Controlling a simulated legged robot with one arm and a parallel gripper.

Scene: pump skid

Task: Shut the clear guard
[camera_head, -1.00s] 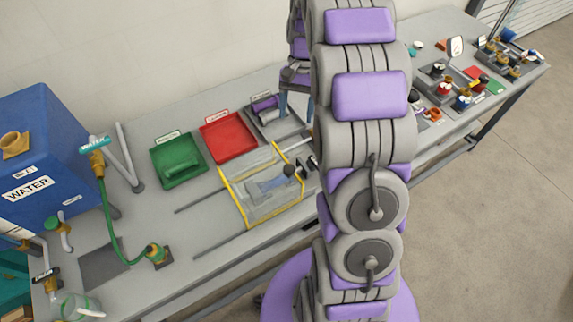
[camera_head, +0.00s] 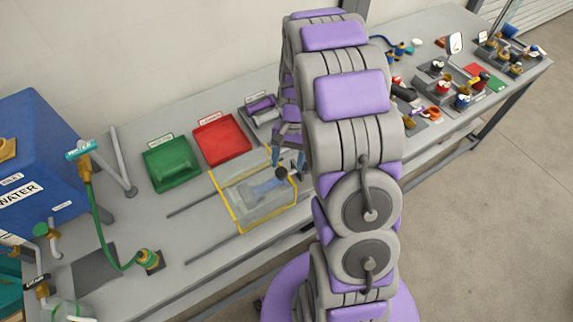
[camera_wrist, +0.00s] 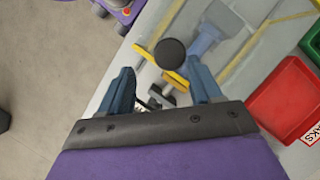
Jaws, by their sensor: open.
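The clear guard (camera_head: 240,209) is a see-through box with yellow edges on the bench, between two thin dark rails. A blue-grey part (camera_head: 262,190) with a round dark knob (camera_head: 281,173) shows through or beside it. My gripper (camera_head: 287,147) is over the guard's right end, partly hidden by my arm. In the wrist view my gripper (camera_wrist: 163,86) is open, its blue fingers either side of a short yellow bar (camera_wrist: 178,79) and a small grey fitting (camera_wrist: 162,97). The knob (camera_wrist: 171,52) stands just beyond the fingertips. I cannot tell whether a finger touches the bar.
A green tray (camera_head: 172,178) and a red tray (camera_head: 221,152) lie behind the guard. A grey tray of cylinders (camera_head: 262,108) is near my arm. A blue water tank (camera_head: 40,165) with a green hose (camera_head: 101,228) stands left. Several valves and fittings crowd the right bench end.

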